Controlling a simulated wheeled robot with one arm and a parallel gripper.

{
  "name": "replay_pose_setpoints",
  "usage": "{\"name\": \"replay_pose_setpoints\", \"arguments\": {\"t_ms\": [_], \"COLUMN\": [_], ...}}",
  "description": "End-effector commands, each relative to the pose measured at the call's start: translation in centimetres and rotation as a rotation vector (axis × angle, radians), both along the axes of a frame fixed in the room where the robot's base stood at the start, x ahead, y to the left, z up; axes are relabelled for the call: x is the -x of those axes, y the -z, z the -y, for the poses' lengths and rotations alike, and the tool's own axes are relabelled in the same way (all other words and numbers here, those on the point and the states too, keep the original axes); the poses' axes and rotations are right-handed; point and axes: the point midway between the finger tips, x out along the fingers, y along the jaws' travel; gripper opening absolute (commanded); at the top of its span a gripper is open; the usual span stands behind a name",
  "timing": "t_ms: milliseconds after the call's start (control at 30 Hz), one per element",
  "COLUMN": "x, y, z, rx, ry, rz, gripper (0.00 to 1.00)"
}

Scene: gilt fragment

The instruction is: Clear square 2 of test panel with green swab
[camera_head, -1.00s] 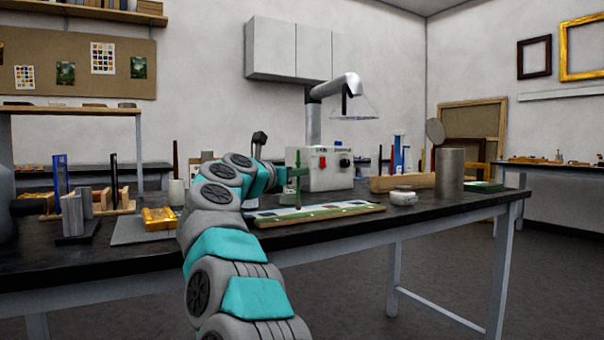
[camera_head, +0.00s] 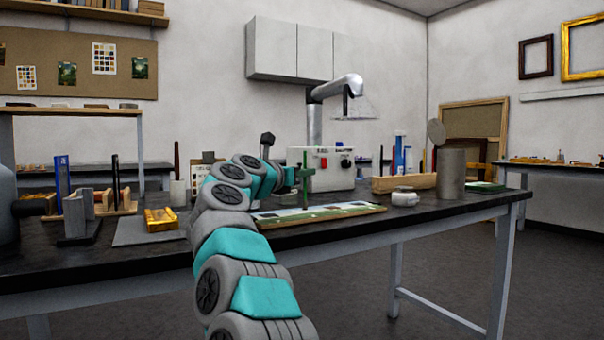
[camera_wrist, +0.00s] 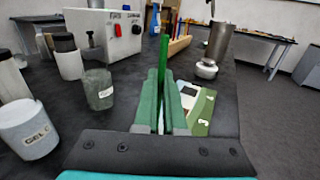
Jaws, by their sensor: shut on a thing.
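The green swab (camera_head: 305,178) stands upright in my gripper (camera_head: 291,177), over the test panel. In the wrist view the swab (camera_wrist: 163,85) rises between the closed green fingers of my gripper (camera_wrist: 164,112). The test panel (camera_head: 345,210) is a long, flat painted board with green and pale patches, lying on the dark bench. In the wrist view the panel (camera_wrist: 203,112) lies just right of the fingers, partly hidden by them. I cannot tell whether the swab's lower tip touches it. The square numbers are not readable.
Behind the panel stands a white control box (camera_head: 328,172). Right of the panel are a small white jar (camera_head: 405,197) and a grey cylinder (camera_head: 451,175). Left are a gilt piece (camera_head: 160,220) on a grey sheet. The wrist view shows a gel jar (camera_wrist: 28,130) and a glass beaker (camera_wrist: 98,90).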

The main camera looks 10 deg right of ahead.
Motion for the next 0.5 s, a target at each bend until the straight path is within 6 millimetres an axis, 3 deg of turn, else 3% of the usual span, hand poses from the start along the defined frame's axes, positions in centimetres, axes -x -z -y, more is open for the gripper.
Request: {"name": "replay_pose_setpoints", "arguments": {"t_ms": [500], "x": [0.7], "y": [0.2], "z": [-2.3], "rx": [0.0], "ry": [-0.001], "rz": [0.0], "gripper": [0.0]}}
